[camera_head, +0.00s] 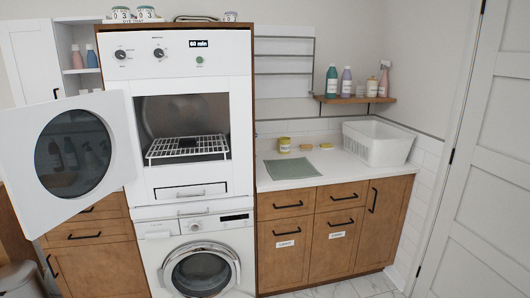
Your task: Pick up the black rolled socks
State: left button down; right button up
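A small dark shape (187,142) lies on the white wire rack (165,153) inside the open upper machine (190,75). It may be the black rolled socks, but it is too small and dark to tell. The machine's round-windowed door (110,150) is swung wide open to the left. Neither of my grippers is in view.
A washing machine (200,262) with a closed door stands below. A shelf (352,99) holds bottles. A white door (485,170) stands at far right.

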aim_at(187, 142)
jog(key=i+j+z, duration=0.35)
jog(key=j, duration=1.25)
jog(key=i+j+z, duration=0.3)
jog(key=j, duration=1.3)
jog(key=j+z, duration=0.35)
jog(key=j, duration=1.35)
